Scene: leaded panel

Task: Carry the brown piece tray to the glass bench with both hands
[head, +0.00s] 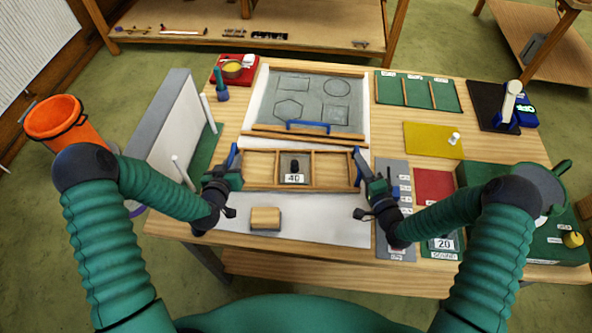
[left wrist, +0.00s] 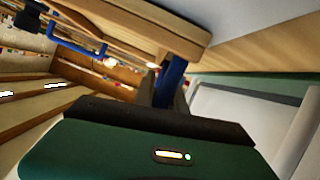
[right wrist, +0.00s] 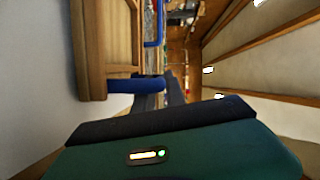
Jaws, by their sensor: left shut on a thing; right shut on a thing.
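The brown piece tray (head: 332,187) is a wooden tray with three compartments, in the middle of the head view over the bench (head: 400,147). A dark weight with a label "40" (head: 295,170) is in its middle compartment. My left gripper (head: 232,168) is shut on the blue handle at the tray's left end; this handle shows in the left wrist view (left wrist: 168,82). My right gripper (head: 364,170) is shut on the blue handle at the right end, also seen in the right wrist view (right wrist: 135,86). I cannot tell whether the tray touches the bench top.
A glass panel (head: 340,103) with outlined shapes and a blue handle lies behind the tray. A wooden block (head: 265,218) lies in front on a white sheet. A grey upright board (head: 170,120) stands left. Green, yellow and red mats (head: 434,186) lie right. An orange bucket (head: 55,117) is far left.

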